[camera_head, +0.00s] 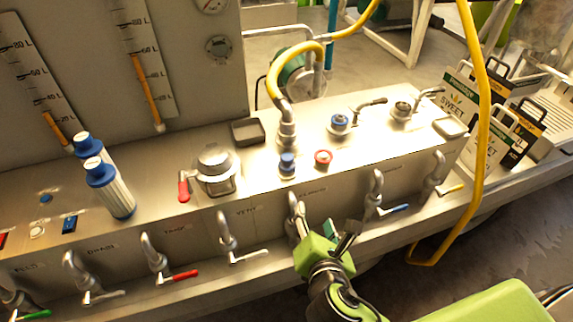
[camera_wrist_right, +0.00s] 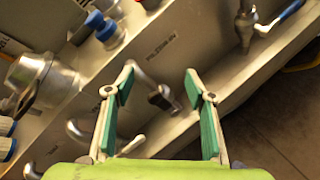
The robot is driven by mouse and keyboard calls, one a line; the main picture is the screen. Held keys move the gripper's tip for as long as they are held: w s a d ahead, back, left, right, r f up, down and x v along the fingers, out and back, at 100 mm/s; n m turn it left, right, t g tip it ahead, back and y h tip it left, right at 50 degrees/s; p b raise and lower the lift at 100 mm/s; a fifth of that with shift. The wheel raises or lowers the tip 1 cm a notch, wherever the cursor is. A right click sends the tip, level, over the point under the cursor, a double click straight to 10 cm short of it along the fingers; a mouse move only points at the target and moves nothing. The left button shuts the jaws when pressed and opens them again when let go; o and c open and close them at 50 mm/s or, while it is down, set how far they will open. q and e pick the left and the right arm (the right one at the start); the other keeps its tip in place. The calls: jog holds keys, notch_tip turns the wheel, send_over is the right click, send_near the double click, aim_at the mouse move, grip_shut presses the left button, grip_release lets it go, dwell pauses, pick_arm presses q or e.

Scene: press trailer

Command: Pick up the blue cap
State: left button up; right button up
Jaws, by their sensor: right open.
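A small blue cap (camera_head: 287,162) sits upright on the top of the metal press panel (camera_head: 370,140), just left of a red cap (camera_head: 323,158). In the right wrist view the blue cap (camera_wrist_right: 96,20) is at the upper left, outside the space between the fingers. My right gripper (camera_head: 327,230) is in front of the panel's front face, lower than the cap and a little to its right. Its green-padded fingers (camera_wrist_right: 159,80) are spread apart, with a metal tap (camera_wrist_right: 157,94) visible beyond the gap. My left gripper is not in view.
Several taps with levers line the front face, including a red-levered one (camera_head: 178,277). A metal canister (camera_head: 216,168) and two blue-topped white cylinders (camera_head: 118,192) stand to the left. A yellow hose (camera_head: 484,110) hangs at the right; boxed bags (camera_head: 490,130) stand behind it.

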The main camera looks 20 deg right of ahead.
aim_at(288, 166)
jog(key=w+a+r+n+t, duration=0.2)
jog(key=a+r+n+t, duration=0.2)
jog(key=r+n, duration=0.35)
jog(key=shift+n+g+y, duration=0.3)
jog(key=shift+n+y, duration=0.1)
jog(key=shift+n, duration=0.05)
jog(key=x, duration=0.5)
jog(key=f+p+x, duration=0.1)
jog(key=x, duration=0.2)
jog(key=shift+w, duration=0.1)
jog(key=shift+w+d+p, duration=0.1)
jog(key=shift+w+p, duration=0.25)
jog(key=shift+w, duration=0.2)
jog(key=x, duration=0.4)
jog(key=shift+w+p, duration=0.15)
jog(key=shift+p, duration=0.2)
jog(key=c, duration=1.3)
